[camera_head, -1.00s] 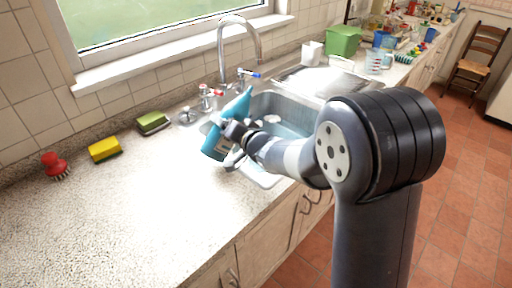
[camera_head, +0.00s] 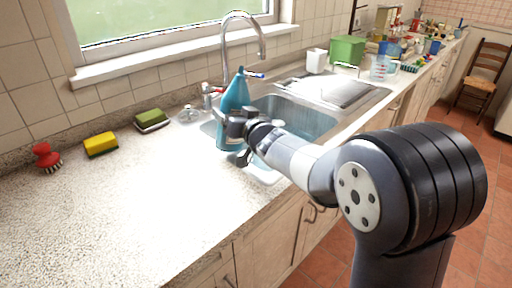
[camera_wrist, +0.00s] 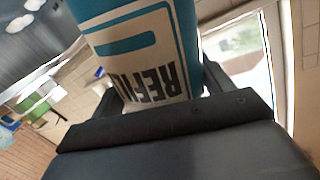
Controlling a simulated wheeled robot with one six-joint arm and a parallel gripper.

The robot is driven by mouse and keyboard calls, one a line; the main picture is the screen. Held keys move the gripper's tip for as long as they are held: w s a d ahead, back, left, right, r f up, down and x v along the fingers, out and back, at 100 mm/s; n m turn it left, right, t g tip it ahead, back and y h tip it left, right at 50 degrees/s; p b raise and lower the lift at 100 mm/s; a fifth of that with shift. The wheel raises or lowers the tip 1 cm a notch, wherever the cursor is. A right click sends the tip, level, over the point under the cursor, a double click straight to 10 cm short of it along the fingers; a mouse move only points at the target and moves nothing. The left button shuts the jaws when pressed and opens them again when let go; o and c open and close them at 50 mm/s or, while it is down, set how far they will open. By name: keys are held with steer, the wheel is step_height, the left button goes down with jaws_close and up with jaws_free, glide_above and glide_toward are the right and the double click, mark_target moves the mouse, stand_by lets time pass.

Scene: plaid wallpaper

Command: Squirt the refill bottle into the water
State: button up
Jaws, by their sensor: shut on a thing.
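The refill bottle (camera_head: 233,98) is teal with a narrow top and stands nearly upright in the head view, at the left end of the sink. My gripper (camera_head: 233,124) is shut around its body. In the wrist view the bottle (camera_wrist: 150,55) fills the upper middle, with a pale label reading "REFILL" upside down, between the fingers of my gripper (camera_wrist: 160,95). The sink (camera_head: 300,118) is a metal basin to the right of the bottle. Bluish water shows in it, partly hidden by my arm.
A tall curved faucet (camera_head: 243,40) with red and blue taps stands behind the sink. A yellow sponge (camera_head: 101,145), a green sponge (camera_head: 151,120) and a red brush (camera_head: 46,157) lie on the left counter. The front left counter is clear. A green bin (camera_head: 346,49) stands beyond the drainboard.

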steer(key=shift+w+d+f+n+t+b, duration=0.15)
steer(key=shift+f+n+t+b, duration=0.25)
steer(key=shift+n+b, duration=0.8)
steer(key=shift+w+b, duration=0.1)
steer(key=shift+b, duration=0.7)
steer(key=shift+r, duration=0.15)
